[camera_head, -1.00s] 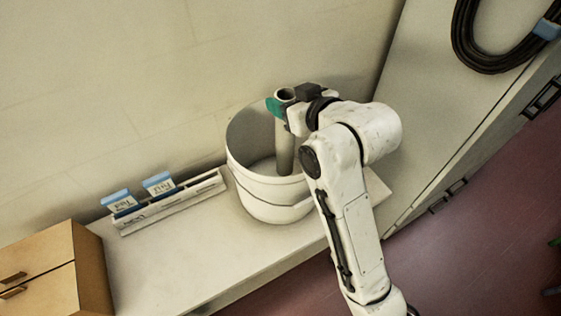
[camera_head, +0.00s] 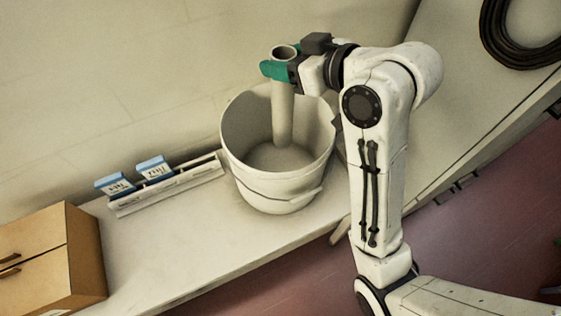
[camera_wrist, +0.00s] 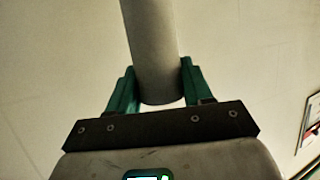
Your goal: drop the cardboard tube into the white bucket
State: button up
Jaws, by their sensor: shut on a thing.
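The cardboard tube (camera_head: 283,110) is a long grey-beige cylinder, held upright near its open top end. My gripper (camera_head: 277,70) is shut on it with green fingers. In the wrist view the tube (camera_wrist: 153,45) stands between the two green fingers of my gripper (camera_wrist: 155,85). The white bucket (camera_head: 275,187) stands on the shelf, open at the top. The tube's lower part is inside the bucket's mouth in the head view, with my gripper above the rim. I cannot tell whether the lower end touches the bucket's floor.
A white rack (camera_head: 170,190) with two blue-topped cards stands left of the bucket on the pale shelf (camera_head: 190,250). A wooden cabinet (camera_head: 50,260) is at the far left. A wall is close behind the bucket.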

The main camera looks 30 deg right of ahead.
notch_tip(320, 180, down, 3)
jog(key=shift+r+b, duration=0.15)
jog(key=shift+b, duration=0.85)
jog(key=o, duration=1.4)
jog(key=shift+r, duration=0.1)
